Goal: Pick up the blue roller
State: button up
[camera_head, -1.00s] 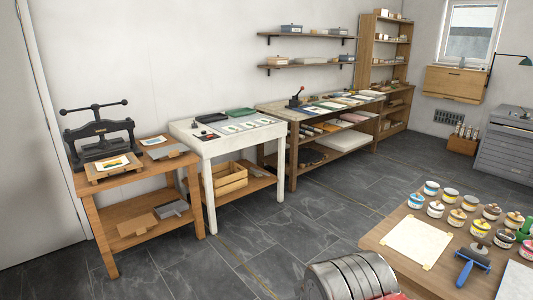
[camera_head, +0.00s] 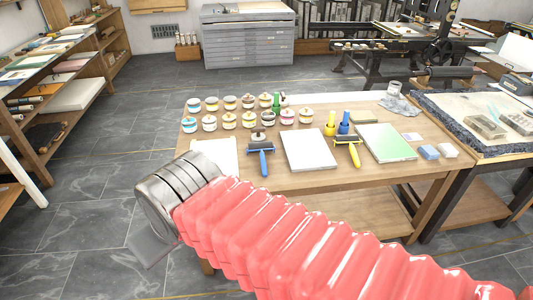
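The blue roller (camera_head: 261,154) lies on the wooden table (camera_head: 290,181) in the middle of the view. Its blue handle points toward me and its dark roller head lies at the far end, just below a small jar. It lies between a pale sheet on the left and a white slab on the right. My arm, with a red ribbed sleeve and a metal end, crosses the lower part of the view in front of the table. My gripper's fingers are not visible. A flat grey piece shows below the metal end.
Several ink jars (camera_head: 229,121) stand in rows behind the roller. A white slab (camera_head: 308,150), a yellow roller (camera_head: 350,151) and a green-tinted slab (camera_head: 387,143) lie to its right. A stone-topped table (camera_head: 480,147) adjoins on the right. Open tiled floor (camera_head: 110,195) lies left.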

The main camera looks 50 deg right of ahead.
aim_at(262, 159)
jog(key=z, duration=0.5)
jog(key=i, duration=0.95)
jog(key=z, duration=0.4)
